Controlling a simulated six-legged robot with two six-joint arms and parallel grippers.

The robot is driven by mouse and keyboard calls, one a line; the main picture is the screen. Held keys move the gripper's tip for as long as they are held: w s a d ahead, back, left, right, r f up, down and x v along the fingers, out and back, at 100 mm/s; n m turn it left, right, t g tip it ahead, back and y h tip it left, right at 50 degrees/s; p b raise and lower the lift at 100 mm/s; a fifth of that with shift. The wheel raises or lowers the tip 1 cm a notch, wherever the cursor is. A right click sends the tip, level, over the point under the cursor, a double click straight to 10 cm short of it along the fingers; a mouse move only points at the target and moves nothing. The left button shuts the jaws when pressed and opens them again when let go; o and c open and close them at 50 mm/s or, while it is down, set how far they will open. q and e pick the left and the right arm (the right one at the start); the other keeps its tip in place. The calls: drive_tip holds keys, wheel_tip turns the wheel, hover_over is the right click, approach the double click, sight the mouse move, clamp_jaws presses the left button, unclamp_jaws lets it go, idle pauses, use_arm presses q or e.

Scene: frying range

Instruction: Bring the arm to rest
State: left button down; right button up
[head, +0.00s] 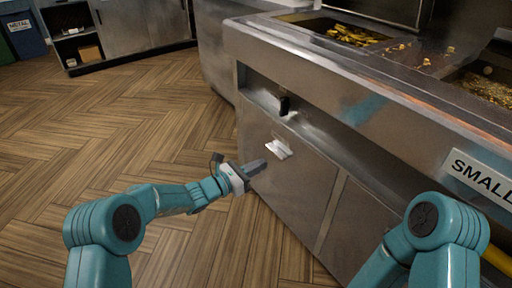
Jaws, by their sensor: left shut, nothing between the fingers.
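My left gripper (254,168) is shut and empty, held out in front of the steel frying range (230,215). Its fingertips are close to a pale handle (279,149) on the range's front panel; I cannot tell whether they touch it. My left arm reaches in from the lower left with its elbow bent. My right arm shows only as a bent teal joint at the lower right. The right gripper is out of view.
A black knob or lever (284,106) sits on the range front above the handle. Fryer wells with food (356,35) are in the range top. A sign reading "SMALL" (482,180) is at right. Bins (24,38) and a cabinet (128,27) stand far left. The wood floor (90,135) at left is clear.

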use_arm(q)
drive_tip(key=s+a+f+m+g+y, duration=0.25)
drive_tip(key=s+f+g, duration=0.25)
drive_tip(key=s+f, duration=0.55)
drive_tip(key=s+a+f+m+g+y, duration=0.2)
drive_tip(key=s+a+f+m+g, duration=0.15)
drive_tip(key=s+f, duration=0.65)
drive_tip(key=s+a+f+m+g+y, duration=0.2)
drive_tip(key=s+a+f+m+y, duration=0.15)
drive_tip(key=s+m, duration=0.4)
drive_tip(key=s+a+f+m+g+y, duration=0.1)
drive_tip(key=s+a+f+m+y, duration=0.3)
drive_tip(key=s, duration=0.7)
wheel_tip(320, 180, up, 32)
drive_tip(key=w+m+t+h+p, duration=0.1)
drive_tip(key=m+p, duration=0.4)
drive_tip(key=p, duration=2.5)
drive_tip(key=shift+w+a+r+t+p, duration=0.15)
drive_tip(key=shift+r+t+p, duration=0.1)
drive_tip(key=shift+t+p, duration=0.15)
